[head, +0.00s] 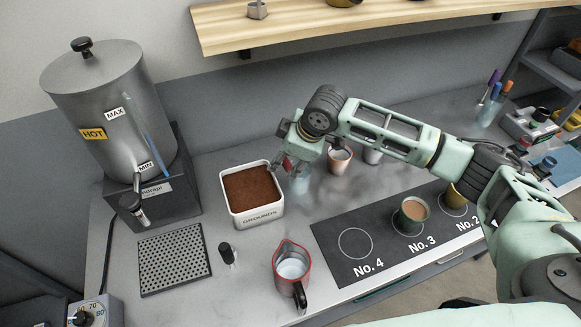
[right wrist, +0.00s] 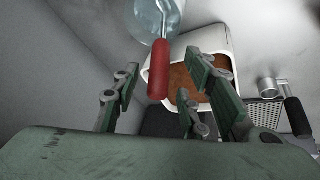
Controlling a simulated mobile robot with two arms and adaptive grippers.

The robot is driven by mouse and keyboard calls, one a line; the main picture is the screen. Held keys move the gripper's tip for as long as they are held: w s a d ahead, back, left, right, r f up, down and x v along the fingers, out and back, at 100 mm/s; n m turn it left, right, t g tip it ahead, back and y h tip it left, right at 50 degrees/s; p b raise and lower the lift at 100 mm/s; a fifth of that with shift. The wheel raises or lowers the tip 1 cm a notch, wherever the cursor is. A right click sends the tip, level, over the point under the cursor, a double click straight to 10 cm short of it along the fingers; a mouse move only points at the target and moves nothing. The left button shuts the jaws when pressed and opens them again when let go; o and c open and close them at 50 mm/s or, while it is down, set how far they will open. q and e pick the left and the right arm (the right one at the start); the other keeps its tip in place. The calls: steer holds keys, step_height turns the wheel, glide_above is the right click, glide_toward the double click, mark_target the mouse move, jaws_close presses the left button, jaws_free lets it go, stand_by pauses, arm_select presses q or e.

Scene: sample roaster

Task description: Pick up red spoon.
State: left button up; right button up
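The red spoon's handle (right wrist: 159,72) shows in the right wrist view, with its upper end towards my right gripper. It stands in a clear glass (right wrist: 157,17), which also shows in the head view (head: 299,184). In the head view a bit of red (head: 287,163) shows beside my right gripper (head: 284,158), just above the glass. In the right wrist view the fingers are spread apart, with the handle in the gap between them; no contact is visible. The spoon's bowl is not clearly visible. My left gripper is out of view.
A white grounds box (head: 241,219) stands just left of the glass. Cups (head: 340,160) stand close on its right. A red-rimmed pitcher (head: 291,264) is in front, a hot water urn (head: 103,110) at left, and a wooden shelf (head: 300,28) above.

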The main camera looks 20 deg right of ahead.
steer(key=shift+x, duration=0.95)
steer(key=shift+r, duration=0.1)
steer(key=shift+c, duration=0.4)
jaws_close()
